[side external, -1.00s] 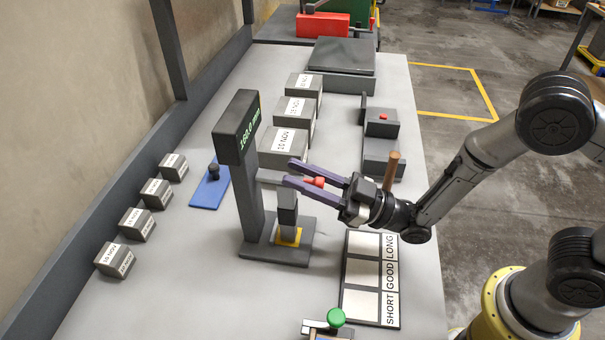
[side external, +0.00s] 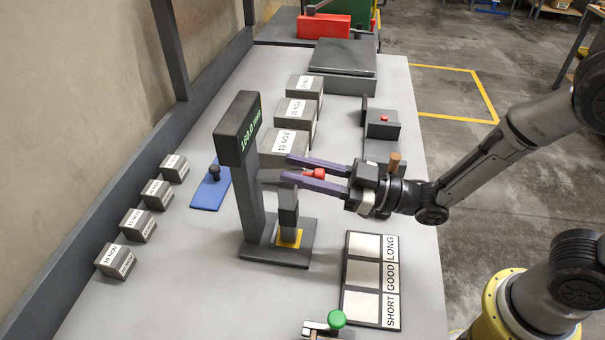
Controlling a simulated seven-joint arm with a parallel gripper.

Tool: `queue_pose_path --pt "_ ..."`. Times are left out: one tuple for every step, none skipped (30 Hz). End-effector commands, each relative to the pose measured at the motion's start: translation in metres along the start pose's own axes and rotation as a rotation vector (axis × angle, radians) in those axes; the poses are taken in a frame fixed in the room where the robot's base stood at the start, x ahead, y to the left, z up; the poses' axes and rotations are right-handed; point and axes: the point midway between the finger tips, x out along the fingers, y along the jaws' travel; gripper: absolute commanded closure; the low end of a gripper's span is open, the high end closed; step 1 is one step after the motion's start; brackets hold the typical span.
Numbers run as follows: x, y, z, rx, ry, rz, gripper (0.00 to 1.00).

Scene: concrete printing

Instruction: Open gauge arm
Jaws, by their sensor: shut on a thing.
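The gauge is a dark post (side external: 250,185) on a flat base (side external: 258,254), with a display head (side external: 238,128) reading 160.0 mm. A grey gauge arm (side external: 269,174) reaches right from the post. A grey upright piece (side external: 288,214) stands below it above a yellow pad (side external: 289,237). My gripper (side external: 290,170) comes in from the right, with its two purple fingers at the gauge arm's outer end. It is shut on the gauge arm; the exact contact is partly hidden. A red part (side external: 315,174) shows between the fingers.
Several labelled blocks stand left (side external: 139,224) and behind the gauge (side external: 283,146). A blue plate with a black knob (side external: 209,194) lies left. A SHORT/GOOD/LONG board (side external: 370,278) and a green knob (side external: 337,318) are in front. A red-buttoned device (side external: 383,124) stands behind my gripper.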

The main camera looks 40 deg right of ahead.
Motion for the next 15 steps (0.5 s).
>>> queue_pose_path --pt "0.001 0.006 -0.006 -0.004 -0.034 0.011 1.00" --pt "0.002 0.006 -0.008 -0.004 -0.059 0.006 1.00" --pt "0.004 0.007 -0.011 -0.004 -0.093 0.000 1.00" --pt "0.005 0.007 -0.013 -0.004 -0.119 -0.005 1.00" --pt "0.007 0.008 -0.015 -0.004 -0.146 -0.009 1.00" --pt "0.009 0.008 -0.017 -0.004 -0.181 -0.015 1.00" --pt "0.010 0.008 -0.019 -0.004 -0.207 -0.020 1.00" --pt "0.012 0.009 -0.020 -0.003 -0.234 -0.024 1.00" --pt "0.014 0.009 -0.022 -0.004 -0.269 -0.030 1.00" --pt "0.015 0.009 -0.024 -0.003 -0.294 -0.034 1.00" --pt "0.017 0.009 -0.025 -0.003 -0.320 -0.039 1.00" --pt "0.019 0.009 -0.026 -0.002 -0.352 -0.045 1.00" --pt "0.020 0.009 -0.027 -0.002 -0.375 -0.050 1.00" --pt "0.022 0.010 -0.027 -0.001 -0.398 -0.053 1.00" --pt "0.023 0.010 -0.029 -0.002 -0.424 -0.058 1.00"
